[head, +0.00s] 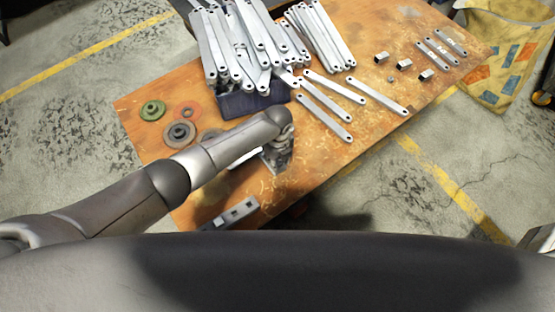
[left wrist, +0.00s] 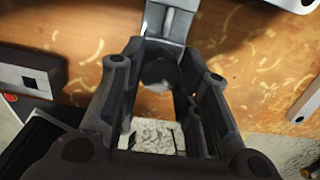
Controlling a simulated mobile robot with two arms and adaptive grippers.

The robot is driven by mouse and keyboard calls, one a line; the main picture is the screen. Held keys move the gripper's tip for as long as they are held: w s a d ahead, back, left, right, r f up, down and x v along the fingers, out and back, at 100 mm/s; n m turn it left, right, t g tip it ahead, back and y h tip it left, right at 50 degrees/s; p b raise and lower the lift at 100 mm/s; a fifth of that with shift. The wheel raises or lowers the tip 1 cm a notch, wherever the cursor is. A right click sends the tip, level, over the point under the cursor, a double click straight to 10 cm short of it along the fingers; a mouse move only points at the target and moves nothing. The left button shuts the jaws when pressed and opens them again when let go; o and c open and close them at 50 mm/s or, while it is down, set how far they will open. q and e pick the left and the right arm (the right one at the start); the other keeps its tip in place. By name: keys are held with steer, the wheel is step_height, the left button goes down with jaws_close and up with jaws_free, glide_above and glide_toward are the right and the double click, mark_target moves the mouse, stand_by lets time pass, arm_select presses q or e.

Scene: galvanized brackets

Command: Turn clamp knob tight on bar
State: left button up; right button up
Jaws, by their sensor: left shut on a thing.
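My left arm reaches over the wooden table, and its wrist hides most of my left gripper in the head view. In the left wrist view my left gripper (left wrist: 165,90) is shut with its two fingers on either side of a dark round knob (left wrist: 158,71). The knob sits just below a grey metal clamp part (left wrist: 170,22). In the head view the metal clamp (head: 279,158) shows only partly, under my wrist near the table's front edge. Where the clamp meets a bar is hidden. My right gripper does not show.
A grey bar with square holes (head: 230,213) lies at the table's front left corner. A dark bin (head: 240,104) holds many flat metal bars. Loose bars (head: 323,117) lie right of it. Green and grey discs (head: 152,110) lie at left. The table's right front is clear.

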arm_select(q)
steer(key=m+b, duration=0.1)
steer(key=m, duration=0.4)
steer(key=shift+w+f, duration=0.1)
steer(key=m+b, duration=0.1)
steer(key=m, duration=0.3)
steer(key=shift+m+b, duration=0.35)
steer(key=shift+m, duration=0.05)
steer(key=o, duration=0.6)
steer(key=shift+o, duration=1.2)
